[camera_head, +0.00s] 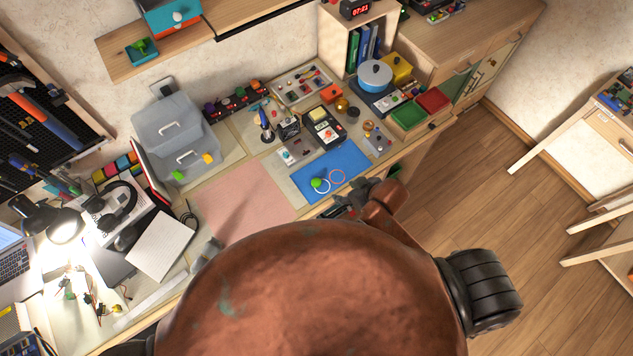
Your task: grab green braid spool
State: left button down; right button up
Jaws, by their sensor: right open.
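A small round green item (316,182), which looks like the green braid spool, lies near the left edge of the blue mat (342,163) on the workbench. A pale ring lies against it. My right gripper (350,199) is at the bench's front edge, just right of and nearer than the green item. It is open, apart from the green item, and appears empty. Its fingers are small and partly hidden by my reddish-brown body. I cannot make out my left gripper.
Green (408,115) and red (433,100) trays sit at the right. The pink mat (240,203) is clear.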

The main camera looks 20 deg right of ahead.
aim_at(317, 182)
jog(key=w+a+f+n, duration=0.1)
jog(key=w, duration=0.1)
jog(key=w+a+f+n+g, duration=0.1)
jog(key=w+a, duration=0.1)
jog(key=w+a+f+n+y, duration=0.1)
jog(key=w, duration=0.2)
jog(key=shift+a+n, duration=0.3)
jog(key=x, duration=0.7)
jog(key=shift+w+d+f, duration=0.15)
jog(key=shift+c, duration=0.4)
jog(key=c, duration=0.9)
